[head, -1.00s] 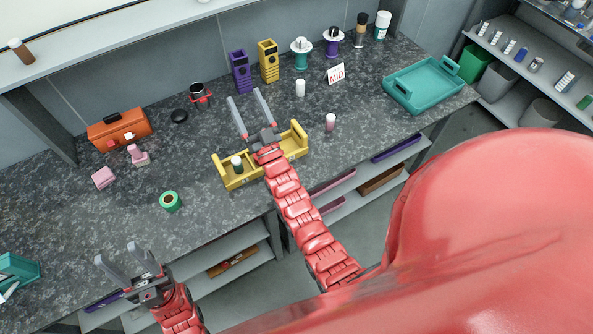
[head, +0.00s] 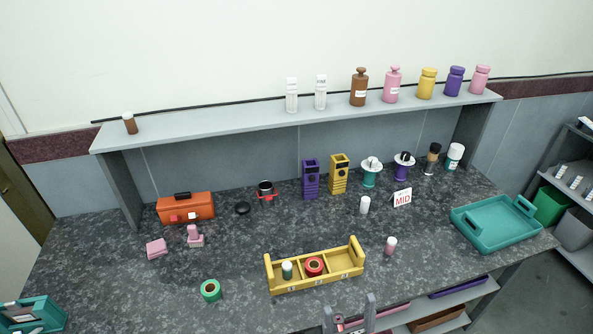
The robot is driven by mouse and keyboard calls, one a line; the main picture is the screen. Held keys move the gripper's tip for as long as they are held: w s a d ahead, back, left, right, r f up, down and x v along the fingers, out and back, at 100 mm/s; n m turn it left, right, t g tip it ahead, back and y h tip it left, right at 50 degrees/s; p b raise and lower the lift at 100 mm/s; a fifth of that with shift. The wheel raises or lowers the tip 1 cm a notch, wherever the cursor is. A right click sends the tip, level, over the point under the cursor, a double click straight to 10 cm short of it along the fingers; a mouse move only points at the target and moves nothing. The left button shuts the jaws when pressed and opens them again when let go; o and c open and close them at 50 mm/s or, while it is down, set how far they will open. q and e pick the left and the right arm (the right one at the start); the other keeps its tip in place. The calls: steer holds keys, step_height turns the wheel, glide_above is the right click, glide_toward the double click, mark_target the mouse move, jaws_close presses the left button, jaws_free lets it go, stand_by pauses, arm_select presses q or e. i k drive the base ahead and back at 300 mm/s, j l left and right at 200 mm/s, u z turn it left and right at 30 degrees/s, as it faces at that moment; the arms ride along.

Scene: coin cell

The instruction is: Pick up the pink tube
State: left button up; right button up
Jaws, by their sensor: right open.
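The pink tube (head: 390,246), a small upright piece with a paler top, stands on the dark speckled counter, right of the yellow rack. Only the two grey fingers of my right gripper (head: 349,314) show at the bottom edge. They are spread apart with nothing between them, in front of the rack and lower left of the pink tube. My left gripper is out of view.
The yellow rack (head: 318,282) holds a green tube with a white cap (head: 287,270) and a red roll (head: 314,267). A white tube (head: 364,205) and a MID sign (head: 402,198) stand behind the pink tube. A teal tray (head: 497,229) lies to the right.

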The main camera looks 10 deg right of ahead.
mark_target(391, 243)
steer(key=z, duration=1.15)
